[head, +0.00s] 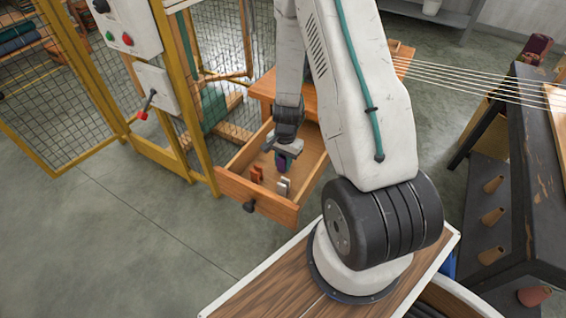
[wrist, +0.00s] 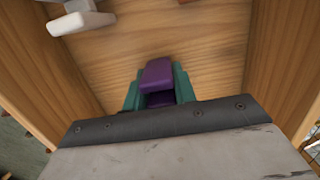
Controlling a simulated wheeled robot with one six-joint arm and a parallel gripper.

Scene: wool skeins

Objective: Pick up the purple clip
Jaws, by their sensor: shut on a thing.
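The purple clip (head: 281,163) is inside the open wooden drawer (head: 232,190), below the end of my arm. In the wrist view the purple clip (wrist: 158,74) stands between the teal fingers of my gripper (wrist: 157,92), and they are shut on it. My gripper (head: 284,150) points down into the drawer in the head view. The clip's lower part is hidden by the fingers and the gripper body. I cannot tell whether it touches the drawer floor.
Orange clips (head: 256,175) and pale grey clips (head: 283,187) lie near the drawer front; a pale clip (wrist: 82,20) shows in the wrist view. Drawer walls stand close on both sides. A yellow-framed mesh fence (head: 70,85) is left, and a dark pegged frame (head: 520,160) right.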

